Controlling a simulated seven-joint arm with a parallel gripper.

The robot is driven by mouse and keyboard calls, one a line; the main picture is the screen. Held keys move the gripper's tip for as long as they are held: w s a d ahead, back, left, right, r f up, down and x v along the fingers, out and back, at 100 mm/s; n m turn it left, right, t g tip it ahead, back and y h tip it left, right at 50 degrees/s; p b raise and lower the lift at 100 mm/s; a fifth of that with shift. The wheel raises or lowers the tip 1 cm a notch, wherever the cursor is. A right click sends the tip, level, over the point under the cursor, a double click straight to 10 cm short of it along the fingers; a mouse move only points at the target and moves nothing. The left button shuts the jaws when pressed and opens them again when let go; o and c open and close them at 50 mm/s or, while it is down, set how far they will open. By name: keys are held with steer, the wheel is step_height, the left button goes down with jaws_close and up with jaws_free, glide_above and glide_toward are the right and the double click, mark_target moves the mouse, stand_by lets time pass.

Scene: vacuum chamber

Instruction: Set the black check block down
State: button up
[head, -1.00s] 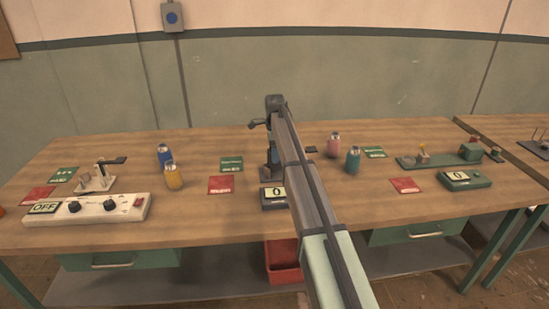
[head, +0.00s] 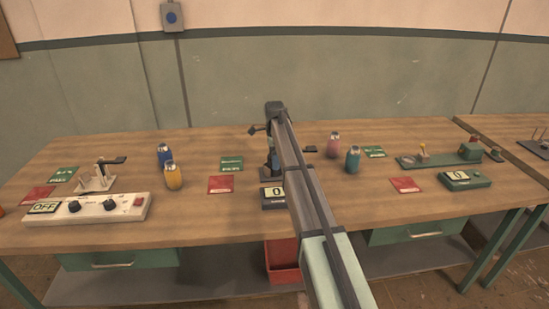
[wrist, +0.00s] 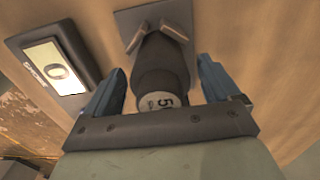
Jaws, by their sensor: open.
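The black check block (wrist: 160,75) is a dark round body in the wrist view, with a white label on its near end reading what looks like "50". It sits between the two blue fingers of my gripper (wrist: 160,88). The fingers are open, with a narrow gap showing on each side of it. Beyond its far end are two pale angled pieces on a grey plate (wrist: 125,20); I cannot tell exactly how it rests against them.
A display box reading 0 (wrist: 58,68) lies close to the left finger. Blue (head: 164,155) and yellow (head: 173,176) cylinders stand left of my arm; pink (head: 333,144) and teal (head: 353,159) ones stand right. A white control box (head: 88,209) reads OFF.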

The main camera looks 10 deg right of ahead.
steer(key=shift+r, duration=0.1)
step_height(320, 180, up, 12)
steer(key=shift+r, duration=0.1)
stand_by(0.5)
steer(key=shift+o, duration=0.2)
steer(key=shift+o, duration=0.8)
steer(key=shift+d, duration=0.25)
steer(key=w+d+r+n, duration=0.1)
steer(key=d+r+n, duration=0.4)
steer(key=d+r, duration=0.6)
step_height(320, 180, down, 11)
steer(key=n, duration=1.3)
steer(key=shift+s+d+r, duration=0.15)
steer(key=shift+s+d, duration=0.3)
